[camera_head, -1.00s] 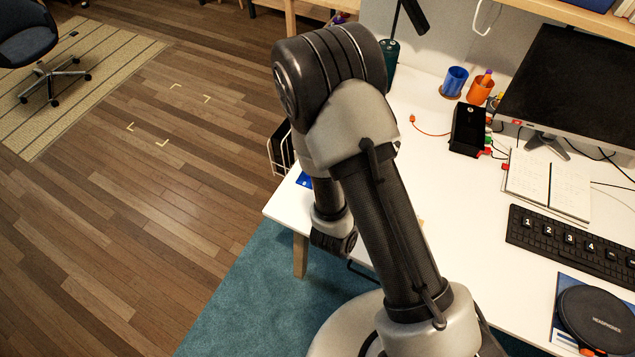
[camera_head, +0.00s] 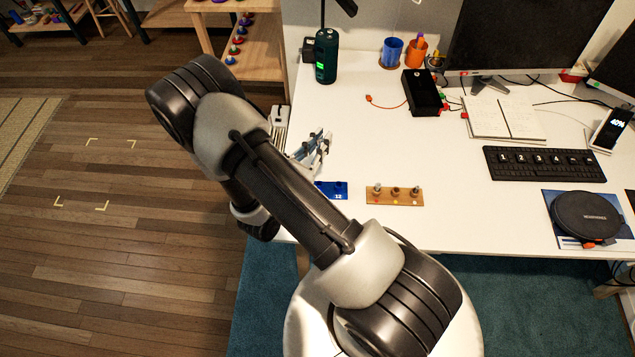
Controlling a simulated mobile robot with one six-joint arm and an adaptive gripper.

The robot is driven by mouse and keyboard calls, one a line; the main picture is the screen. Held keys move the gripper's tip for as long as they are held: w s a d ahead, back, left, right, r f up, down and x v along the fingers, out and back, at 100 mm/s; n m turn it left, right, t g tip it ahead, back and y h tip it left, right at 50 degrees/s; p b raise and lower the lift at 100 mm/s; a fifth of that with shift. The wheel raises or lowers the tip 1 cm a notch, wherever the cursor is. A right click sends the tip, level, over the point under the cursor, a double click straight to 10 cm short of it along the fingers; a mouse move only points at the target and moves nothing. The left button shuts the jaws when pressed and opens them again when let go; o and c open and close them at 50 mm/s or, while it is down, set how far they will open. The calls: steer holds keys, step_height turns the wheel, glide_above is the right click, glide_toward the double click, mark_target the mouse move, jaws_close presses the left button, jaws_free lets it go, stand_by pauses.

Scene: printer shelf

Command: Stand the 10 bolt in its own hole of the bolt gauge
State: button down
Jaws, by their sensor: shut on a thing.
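A blue block (camera_head: 340,186) with a white "12" and a dark hole lies near the desk's front left; it appears to be the bolt gauge. My upper arm hides its left part, so its other holes do not show. To its right is a wooden block (camera_head: 384,201) with coloured dots. Small metal bolts stand at its left (camera_head: 377,187) and right (camera_head: 415,189); its middle place looks like a dark, empty hole. I cannot make out the 10 bolt.
A black box (camera_head: 422,92), a notebook (camera_head: 503,117), a keyboard (camera_head: 544,164) and a round headphone case (camera_head: 586,216) lie further right. The desk between wooden block and keyboard is clear.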

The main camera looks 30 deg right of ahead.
step_height(320, 180, down, 18)
steer(key=b, duration=0.5)
steer(key=shift+f, duration=0.15)
steer(key=c, duration=1.6)
jaws_free()
steer(key=shift+a, duration=0.15)
